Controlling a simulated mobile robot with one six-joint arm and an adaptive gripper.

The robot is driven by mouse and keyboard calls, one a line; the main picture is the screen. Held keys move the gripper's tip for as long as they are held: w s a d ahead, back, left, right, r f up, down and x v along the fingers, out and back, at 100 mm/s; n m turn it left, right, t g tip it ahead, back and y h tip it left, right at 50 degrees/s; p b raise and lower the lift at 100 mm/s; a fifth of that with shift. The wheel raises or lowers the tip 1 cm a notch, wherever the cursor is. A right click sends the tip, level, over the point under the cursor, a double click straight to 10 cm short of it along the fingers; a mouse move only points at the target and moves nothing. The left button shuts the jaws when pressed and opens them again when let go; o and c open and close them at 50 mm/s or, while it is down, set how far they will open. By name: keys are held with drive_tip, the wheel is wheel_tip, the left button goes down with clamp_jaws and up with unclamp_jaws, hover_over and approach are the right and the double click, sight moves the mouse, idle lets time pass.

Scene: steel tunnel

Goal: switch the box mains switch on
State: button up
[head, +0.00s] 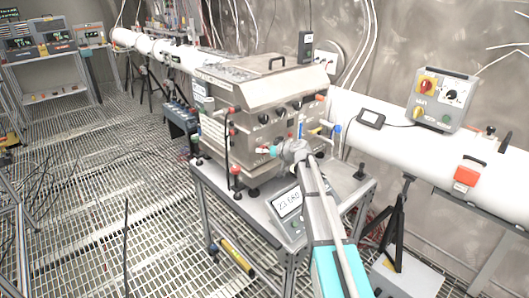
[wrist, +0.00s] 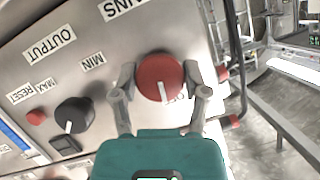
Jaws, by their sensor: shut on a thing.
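The box mains switch is a round red knob (wrist: 158,72) with a white pointer line, in the middle of the wrist view. Its line points down the picture, towards my palm. A label reading "MAINS", cut off at the top edge, is above it; another label beside it is mostly hidden by my finger. My gripper (wrist: 162,88) has one finger on each side of the knob and is shut on it. In the head view my gripper (head: 294,150) is at the front face of the steel box (head: 238,130); the knob itself is hard to make out there.
In the wrist view a black knob (wrist: 73,116) and a small red button (wrist: 37,117) are left of the switch. In the head view a display reading 23.6 (head: 289,203) stands below my gripper. A grey control box (head: 442,100) sits on the white pipe at right.

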drive_tip(key=m+y+b, duration=0.1)
drive_tip(key=m, duration=0.2)
drive_tip(key=shift+f+g+y, duration=0.15)
drive_tip(key=shift+g+y, duration=0.25)
drive_tip(key=m+y+b, duration=0.1)
drive_tip(key=m+b, duration=0.1)
drive_tip(key=m, duration=0.1)
drive_tip(key=shift+y+b, duration=0.4)
drive_tip(key=m+y+b, duration=0.1)
drive_tip(key=m+b, duration=0.1)
drive_tip(key=m, duration=0.2)
drive_tip(key=shift+y+b, duration=0.3)
drive_tip(key=shift+y, duration=0.1)
drive_tip(key=shift+m+t+y+b, duration=0.45)
drive_tip(key=shift+m+b, duration=0.35)
drive_tip(key=shift+m, duration=0.7)
drive_tip(key=o, duration=1.1)
drive_tip(key=shift+o, duration=0.2)
drive_tip(key=shift+r+p, duration=0.2)
drive_tip(key=shift+p, duration=0.1)
